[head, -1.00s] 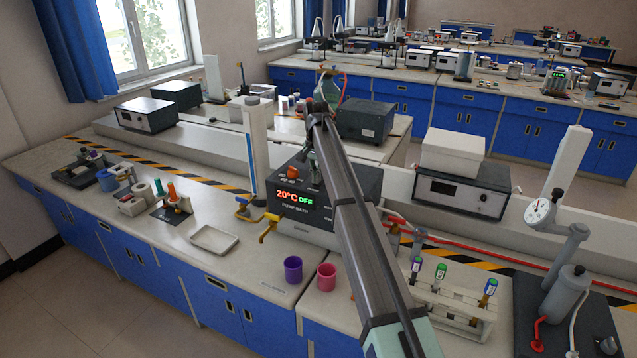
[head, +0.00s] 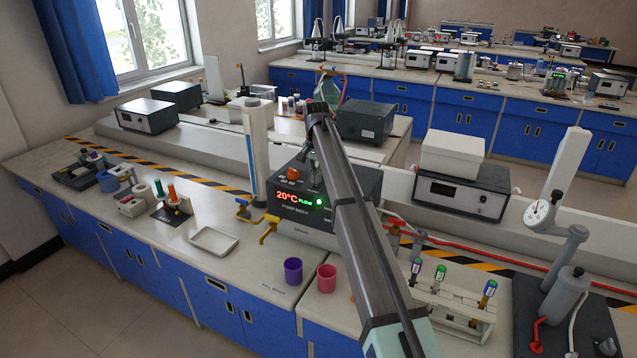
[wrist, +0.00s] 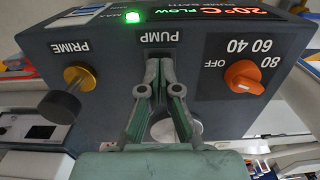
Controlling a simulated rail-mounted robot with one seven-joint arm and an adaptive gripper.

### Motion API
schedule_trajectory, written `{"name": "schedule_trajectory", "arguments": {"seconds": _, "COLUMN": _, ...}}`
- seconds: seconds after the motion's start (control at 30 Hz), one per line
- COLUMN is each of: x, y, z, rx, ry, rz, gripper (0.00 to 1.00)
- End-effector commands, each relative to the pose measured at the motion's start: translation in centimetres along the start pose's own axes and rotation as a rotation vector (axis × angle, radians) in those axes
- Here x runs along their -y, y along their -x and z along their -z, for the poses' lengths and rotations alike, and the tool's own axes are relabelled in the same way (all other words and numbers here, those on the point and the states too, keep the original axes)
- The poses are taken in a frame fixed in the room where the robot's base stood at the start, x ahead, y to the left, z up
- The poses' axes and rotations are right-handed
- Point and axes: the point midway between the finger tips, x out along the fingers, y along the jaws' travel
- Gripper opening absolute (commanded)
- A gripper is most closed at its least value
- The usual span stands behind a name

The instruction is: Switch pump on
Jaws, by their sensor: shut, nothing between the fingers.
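The pump bath (head: 303,222) is a dark box on the near bench. Its display (head: 294,198) reads 20°C in red and FLOW in green, and a green lamp (head: 319,202) is lit beside it. In the wrist view the panel (wrist: 115,62) appears upside down, with the display (wrist: 220,12) and lit lamp (wrist: 132,16) at the top. My gripper (wrist: 160,64) is shut and empty, its fingertips right at the PUMP label. The fingers hide any pump switch there, so I cannot tell its position or whether they touch it.
In the wrist view an orange dial (wrist: 244,76) marked OFF, 40, 60, 80 is to the right, and a brass PRIME valve (wrist: 76,82) is to the left. Purple (head: 293,270) and pink (head: 327,278) cups and a white tray (head: 213,240) stand nearby.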

Motion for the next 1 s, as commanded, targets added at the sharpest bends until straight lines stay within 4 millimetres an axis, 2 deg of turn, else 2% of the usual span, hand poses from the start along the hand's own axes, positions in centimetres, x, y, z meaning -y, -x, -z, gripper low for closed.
{"name": "schedule_trajectory", "arguments": {"seconds": 0.8, "x": 0.0, "y": 5.4, "z": 0.0, "rx": 0.000, "ry": 0.000, "rz": 0.000, "gripper": 0.00}}
{"name": "schedule_trajectory", "arguments": {"seconds": 1.0, "x": 0.0, "y": 5.8, "z": 0.0, "rx": 0.000, "ry": 0.000, "rz": 0.000, "gripper": 0.00}}
